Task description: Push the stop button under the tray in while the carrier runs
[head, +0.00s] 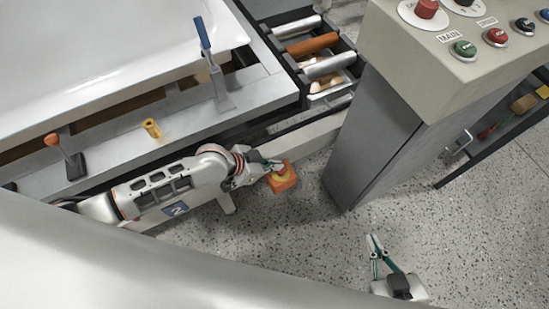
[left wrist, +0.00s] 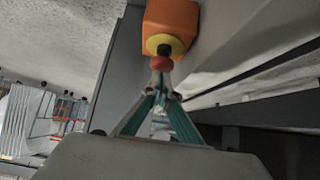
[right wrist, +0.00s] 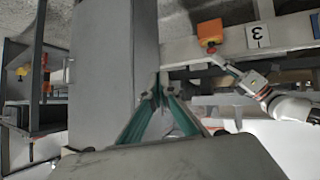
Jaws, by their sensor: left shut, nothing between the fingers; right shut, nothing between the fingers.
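The stop button is a red cap (left wrist: 161,63) on a yellow collar (left wrist: 165,45), mounted on an orange box (head: 282,180) on the rail side, below the dark tray (head: 353,90). The box also shows in the right wrist view (right wrist: 210,31). My left gripper (head: 274,165) is shut and empty, its tips right at the red cap in the left wrist view (left wrist: 160,83). I cannot tell whether they touch it or how far it is pressed. My right gripper (head: 378,258) is shut and empty over the floor, well away from the button.
A grey control console (head: 400,130) with several buttons stands right of the box. Speckled floor around my right gripper is clear.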

